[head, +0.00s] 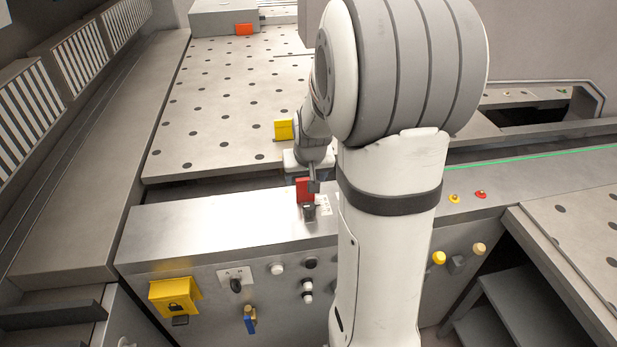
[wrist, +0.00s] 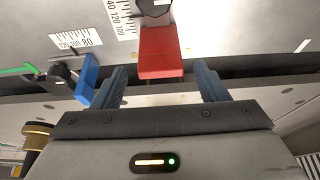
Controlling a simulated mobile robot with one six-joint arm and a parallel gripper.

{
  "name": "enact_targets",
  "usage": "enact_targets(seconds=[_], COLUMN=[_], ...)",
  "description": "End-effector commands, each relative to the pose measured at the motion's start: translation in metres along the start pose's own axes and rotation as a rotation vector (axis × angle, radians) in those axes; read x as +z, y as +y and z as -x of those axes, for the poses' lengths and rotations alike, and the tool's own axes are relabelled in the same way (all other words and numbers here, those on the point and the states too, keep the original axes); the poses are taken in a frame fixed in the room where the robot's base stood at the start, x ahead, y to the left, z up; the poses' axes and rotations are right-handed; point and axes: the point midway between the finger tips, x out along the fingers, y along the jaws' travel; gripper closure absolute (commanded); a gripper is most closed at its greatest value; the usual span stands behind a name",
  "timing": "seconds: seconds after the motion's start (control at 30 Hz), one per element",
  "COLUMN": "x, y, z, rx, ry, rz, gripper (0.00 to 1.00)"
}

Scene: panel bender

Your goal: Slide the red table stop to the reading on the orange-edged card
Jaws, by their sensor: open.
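The red table stop (head: 304,190) stands on the metal ledge in front of the perforated table. In the wrist view the red stop (wrist: 160,52) has a black knob (wrist: 153,8) behind it and a printed scale (wrist: 122,18) with 140, 120 and 100 beside it. My gripper (wrist: 162,75) is open, with one finger to each side of the red stop and gaps between. In the head view my gripper is largely hidden by my arm and the stop. I cannot make out an orange-edged card in either view.
A blue stop (wrist: 87,78) with its own scale (wrist: 76,40) sits close to my left finger. A yellow lock box (head: 174,296) and knobs are on the front panel.

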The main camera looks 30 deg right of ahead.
Motion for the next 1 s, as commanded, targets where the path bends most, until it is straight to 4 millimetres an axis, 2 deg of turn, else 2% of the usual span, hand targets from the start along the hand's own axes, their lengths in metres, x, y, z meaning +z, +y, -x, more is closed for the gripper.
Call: enact_targets(seconds=[0.3, 0.47, 1.0], x=[0.001, 0.001, 0.002], y=[0.001, 0.001, 0.001], z=[0.049, 0.067, 0.071], rx=[0.000, 0.000, 0.000], ry=[0.005, 0.004, 0.000], rz=[-0.001, 0.000, 0.000], gripper=[0.33, 0.33, 0.33])
